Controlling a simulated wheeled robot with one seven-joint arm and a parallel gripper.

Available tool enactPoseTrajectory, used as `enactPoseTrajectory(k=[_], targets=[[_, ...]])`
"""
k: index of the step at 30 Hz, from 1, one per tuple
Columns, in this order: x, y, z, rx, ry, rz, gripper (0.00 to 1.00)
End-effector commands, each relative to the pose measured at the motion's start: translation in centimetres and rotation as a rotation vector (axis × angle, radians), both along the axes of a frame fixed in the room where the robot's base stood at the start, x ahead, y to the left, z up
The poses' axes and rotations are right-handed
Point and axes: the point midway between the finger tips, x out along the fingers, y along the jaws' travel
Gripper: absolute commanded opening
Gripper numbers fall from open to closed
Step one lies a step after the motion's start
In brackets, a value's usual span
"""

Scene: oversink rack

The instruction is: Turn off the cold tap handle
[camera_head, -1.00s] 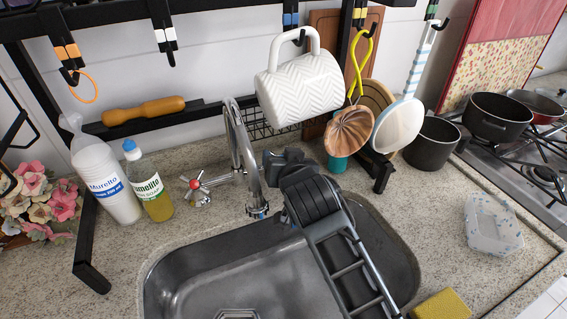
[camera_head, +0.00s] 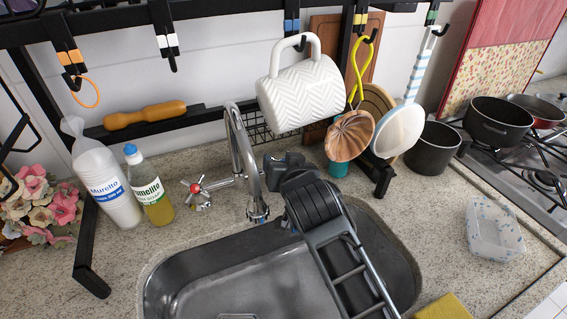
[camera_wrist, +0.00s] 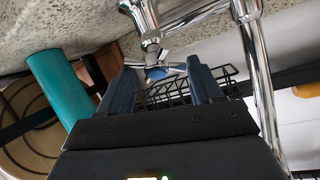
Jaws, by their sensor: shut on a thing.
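The cold tap handle (camera_wrist: 157,73), a chrome cross with a blue centre, sits between the fingers of my gripper (camera_wrist: 160,82) in the wrist view. My gripper is shut on it. In the head view my gripper (camera_head: 280,166) is right of the spout and hides the cold handle. The chrome faucet (camera_head: 243,150) arches over the sink. The hot tap handle (camera_head: 196,187), with a red centre, stands left of the spout. Whether water runs from the spout cannot be told.
The steel sink (camera_head: 200,270) lies below my arm. A soap bottle (camera_head: 149,190) and cups (camera_head: 103,185) stand left. A dark pot (camera_head: 432,147) stands right.

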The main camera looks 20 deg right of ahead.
Motion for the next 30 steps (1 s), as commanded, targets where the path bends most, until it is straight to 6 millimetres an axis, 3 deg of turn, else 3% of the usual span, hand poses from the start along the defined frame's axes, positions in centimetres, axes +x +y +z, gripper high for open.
enactPoseTrajectory(k=[1, 6, 7, 15, 23, 30], targets=[[-0.6, 0.1, -1.7, 0.004, 0.037, 0.0, 0.35], [-0.6, 0.1, -1.7, 0.003, 0.037, 0.001, 0.35], [-0.6, 0.1, -1.7, 0.004, 0.037, 0.0, 0.68], [-0.4, 0.1, -1.3, 0.001, 0.029, 0.0, 0.93], [-0.5, 0.0, -1.0, -0.001, 0.023, -0.001, 0.93], [-3.1, 0.3, 0.0, -0.001, 0.022, 0.001, 0.93]])
